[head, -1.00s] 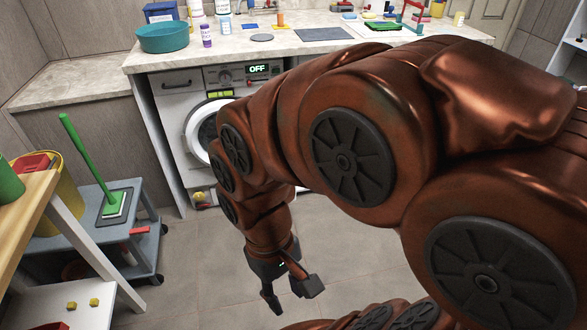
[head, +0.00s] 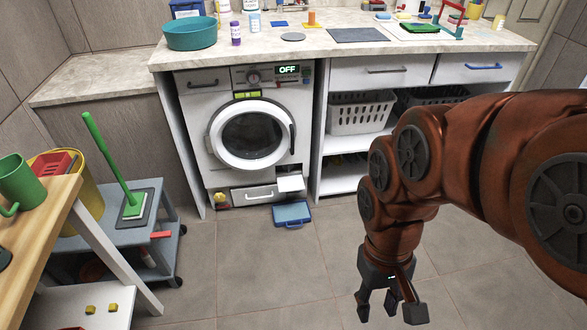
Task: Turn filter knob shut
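A white front-loading washing machine (head: 215,150) stands under the counter, its round door closed and its display (head: 288,69) reading OFF. At its lower left corner is a small red and yellow part (head: 221,199) that looks like the filter knob; it is too small to tell how it is turned. A white flap (head: 290,183) sticks out at the lower right. A blue tray (head: 292,215) lies on the floor below it. My gripper (head: 389,308) hangs open and empty, fingers pointing down, over the floor to the right of and nearer than the machine.
A wooden-topped table (head: 45,225) is at the near left. A white basket (head: 360,117) sits on the shelf right of the machine. Floor before the machine is mostly clear.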

